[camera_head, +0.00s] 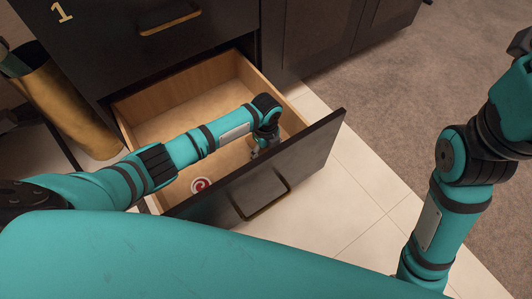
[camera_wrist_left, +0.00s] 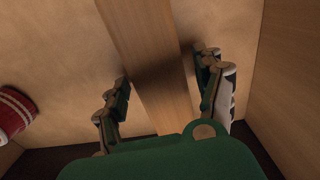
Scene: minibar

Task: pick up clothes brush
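My left gripper (camera_head: 262,148) reaches down into the open drawer in the head view. In the left wrist view its two fingers (camera_wrist_left: 165,92) are spread apart. A long, plain wooden bar (camera_wrist_left: 158,65), which looks like the clothes brush's wooden back, runs between them from the top of the picture. Its near end is hidden behind the green gripper body. I see a gap on each side of the bar; no firm contact shows. I see no bristles. In the head view the brush is hidden behind my left arm and gripper. My right gripper is out of the picture.
The open drawer (camera_head: 150,104) has wooden walls and a dark front (camera_head: 262,178) with a handle. A red and white round thing (camera_head: 201,185) lies in it; it also shows in the left wrist view (camera_wrist_left: 14,112). Tiled floor (camera_head: 345,200) is clear right of the drawer.

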